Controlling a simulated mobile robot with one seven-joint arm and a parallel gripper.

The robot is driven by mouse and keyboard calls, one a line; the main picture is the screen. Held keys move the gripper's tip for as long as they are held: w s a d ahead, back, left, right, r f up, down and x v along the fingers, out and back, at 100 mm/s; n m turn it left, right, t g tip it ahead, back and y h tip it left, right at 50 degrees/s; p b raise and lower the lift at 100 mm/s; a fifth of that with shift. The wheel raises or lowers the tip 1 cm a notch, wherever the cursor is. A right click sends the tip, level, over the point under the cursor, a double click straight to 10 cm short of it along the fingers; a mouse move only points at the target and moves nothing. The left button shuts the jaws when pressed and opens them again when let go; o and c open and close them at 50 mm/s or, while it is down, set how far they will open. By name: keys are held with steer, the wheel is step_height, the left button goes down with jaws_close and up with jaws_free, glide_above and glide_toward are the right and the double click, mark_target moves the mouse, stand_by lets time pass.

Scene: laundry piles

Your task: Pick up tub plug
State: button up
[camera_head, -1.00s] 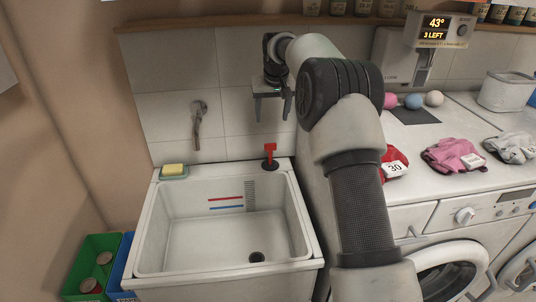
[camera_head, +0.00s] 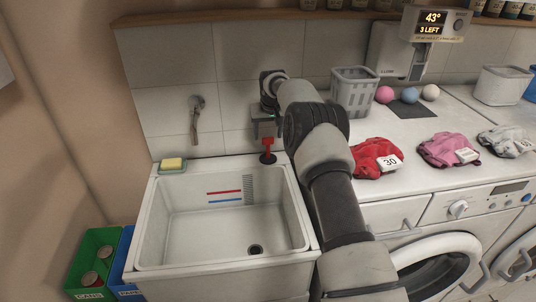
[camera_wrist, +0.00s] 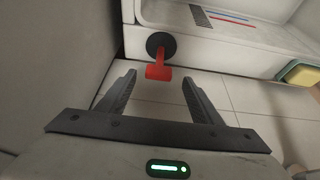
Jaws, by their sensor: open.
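The tub plug (camera_head: 267,152) has a black round base and a red upright handle. It stands on the back rim of the white sink (camera_head: 155,215), near its right corner. In the wrist view the plug (camera_wrist: 159,60) lies ahead of the fingertips, its red handle centred between them. My gripper (camera_head: 264,138) is right at the plug in the head view, slightly above and behind it. In the wrist view my gripper (camera_wrist: 158,80) is open, with nothing between its fingers.
A yellow sponge (camera_head: 172,164) sits on the rim's left corner. A wall tap (camera_head: 196,115) hangs above the sink. To the right, a grey basket (camera_head: 354,92) and a red cloth pile (camera_head: 372,158) stand on the counter. The sink drain (camera_head: 255,249) is uncovered.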

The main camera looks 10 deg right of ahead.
mark_target(268, 138)
steer(key=shift+x, duration=1.75)
steer(key=shift+d, duration=0.1)
jaws_close()
steer(key=shift+r, duration=0.15)
